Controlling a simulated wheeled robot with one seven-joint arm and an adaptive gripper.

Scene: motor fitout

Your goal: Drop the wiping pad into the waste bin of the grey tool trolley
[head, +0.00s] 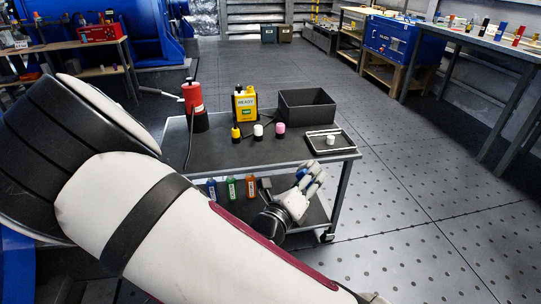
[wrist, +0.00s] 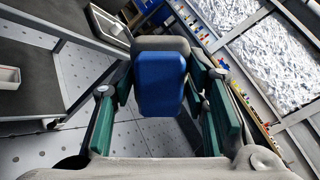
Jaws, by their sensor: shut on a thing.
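My gripper (wrist: 160,95) is shut on the wiping pad, a blue block (wrist: 160,85) with a grey part at its far end, held between the green-sided fingers. In the head view my gripper (head: 314,172) is just in front of the right end of the grey tool trolley (head: 225,150), around or below its top level. An open dark box (head: 307,107), which looks like the waste bin, stands at the back right of the trolley top. Its inside floor is not clearly visible.
On the trolley top are a shallow tray (head: 343,149) with a white item, a yellow device (head: 244,104), a red can (head: 193,97) and several small bottles. Coloured bottles (head: 231,188) stand on the lower shelf. Floor to the right (head: 420,200) is clear.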

